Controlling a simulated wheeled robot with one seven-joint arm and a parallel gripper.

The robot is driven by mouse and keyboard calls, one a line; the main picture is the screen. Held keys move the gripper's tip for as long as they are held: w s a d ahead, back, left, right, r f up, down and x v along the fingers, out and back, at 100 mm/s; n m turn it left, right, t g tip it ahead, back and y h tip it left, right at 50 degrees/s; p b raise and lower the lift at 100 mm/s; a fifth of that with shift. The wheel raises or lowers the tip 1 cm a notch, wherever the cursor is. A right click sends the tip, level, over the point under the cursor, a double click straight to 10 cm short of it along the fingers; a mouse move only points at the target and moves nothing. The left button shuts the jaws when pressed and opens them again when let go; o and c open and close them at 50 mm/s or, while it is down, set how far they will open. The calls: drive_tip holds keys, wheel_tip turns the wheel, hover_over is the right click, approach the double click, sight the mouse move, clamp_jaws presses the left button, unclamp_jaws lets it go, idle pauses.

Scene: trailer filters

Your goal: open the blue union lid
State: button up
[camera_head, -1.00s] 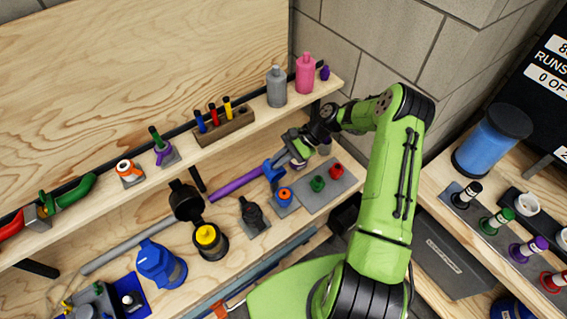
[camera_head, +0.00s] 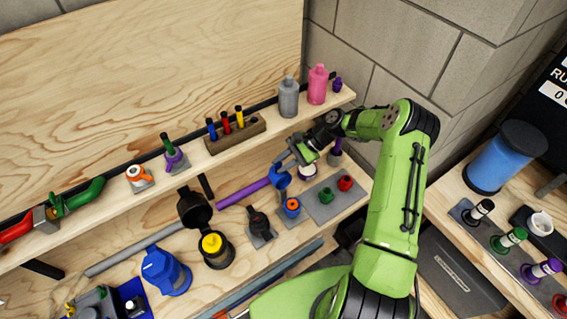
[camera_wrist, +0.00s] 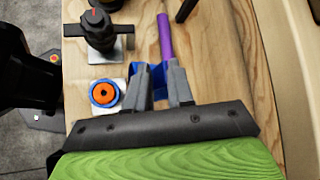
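A blue winged part (camera_head: 280,176), which looks like the blue union lid, is at the right end of a purple pipe (camera_head: 243,193) on the wooden bench. In the wrist view the blue part (camera_wrist: 160,93) shows between and beside my fingers, partly hidden by them. My gripper (camera_head: 290,158) reaches down to it from the upper right. In the wrist view my gripper's grey fingers (camera_wrist: 160,82) stand apart on either side of the blue part. I cannot tell whether they touch it. A blue ring with an orange centre (camera_head: 292,207) sits on a grey plate just below.
A black valve (camera_head: 260,223) stands left of the orange-centred ring. A grey plate with green and red knobs (camera_head: 326,210) lies to the right. A shelf with bottles (camera_head: 289,95) runs above and behind my gripper. A black cup with a yellow cap (camera_head: 214,245) stands further left.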

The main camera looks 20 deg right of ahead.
drive_tip(key=shift+o, duration=0.6)
drive_tip(key=shift+w+f, duration=0.1)
drive_tip(key=v, duration=1.5)
drive_tip(key=shift+d+r, duration=0.25)
drive_tip(key=shift+r, duration=0.1)
